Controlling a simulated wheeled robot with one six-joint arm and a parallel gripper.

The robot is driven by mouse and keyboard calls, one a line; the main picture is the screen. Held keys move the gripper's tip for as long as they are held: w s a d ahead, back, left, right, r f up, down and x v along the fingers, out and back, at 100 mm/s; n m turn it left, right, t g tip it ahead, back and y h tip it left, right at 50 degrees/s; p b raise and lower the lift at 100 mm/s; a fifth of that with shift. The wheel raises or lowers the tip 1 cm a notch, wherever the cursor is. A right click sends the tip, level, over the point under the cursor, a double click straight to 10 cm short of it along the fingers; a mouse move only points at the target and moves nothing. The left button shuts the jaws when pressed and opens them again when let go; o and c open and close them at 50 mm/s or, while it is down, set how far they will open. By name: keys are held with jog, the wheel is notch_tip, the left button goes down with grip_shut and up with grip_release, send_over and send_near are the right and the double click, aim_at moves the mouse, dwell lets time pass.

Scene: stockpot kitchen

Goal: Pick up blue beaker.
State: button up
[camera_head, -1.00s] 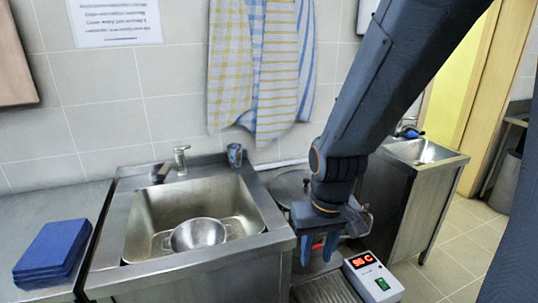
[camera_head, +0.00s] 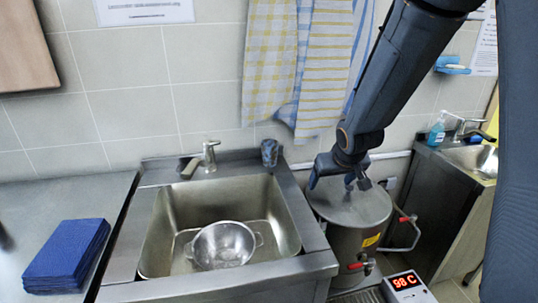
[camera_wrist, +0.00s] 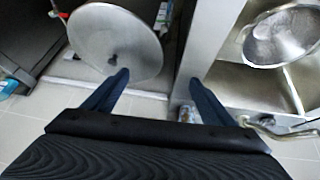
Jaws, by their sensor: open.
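The blue beaker (camera_head: 269,152) is a small dark blue patterned cup. It stands upright on the back right corner of the sink's steel rim, beside the tap. My gripper (camera_head: 340,178) is open and empty, to the right of the beaker and over the stockpot's lid. In the wrist view my two dark blue fingers (camera_wrist: 159,77) are spread apart. A small bluish object (camera_wrist: 187,115) partly shows by the right finger there, likely the beaker, mostly hidden by the finger.
The lidded steel stockpot (camera_head: 352,215) stands right of the sink (camera_head: 160,230). A colander (camera_head: 223,244) lies in the basin, and the tap (camera_head: 209,157) rises left of the beaker. Towels (camera_head: 320,70) hang on the wall behind. Folded blue cloths (camera_head: 67,255) lie on the left counter.

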jog(key=w+a+n+t+y, duration=0.1)
jog(key=w+a+t, duration=0.15)
jog(key=w, duration=0.55)
jog(key=w+a+n+t+y, duration=0.1)
jog(key=w+a+t+y, duration=0.15)
jog(key=w, duration=0.65)
jog(key=n+y, duration=0.3)
jog(key=y, duration=0.2)
send_near(265, 144)
jog(key=shift+t+h, duration=0.25)
jog(key=shift+t, duration=0.15)
jog(key=shift+f+p+x, duration=0.2)
jog(key=shift+p+x, duration=1.3)
jog(key=shift+x, duration=1.85)
jog(key=shift+s+a, duration=0.15)
jog(key=c, duration=1.1)
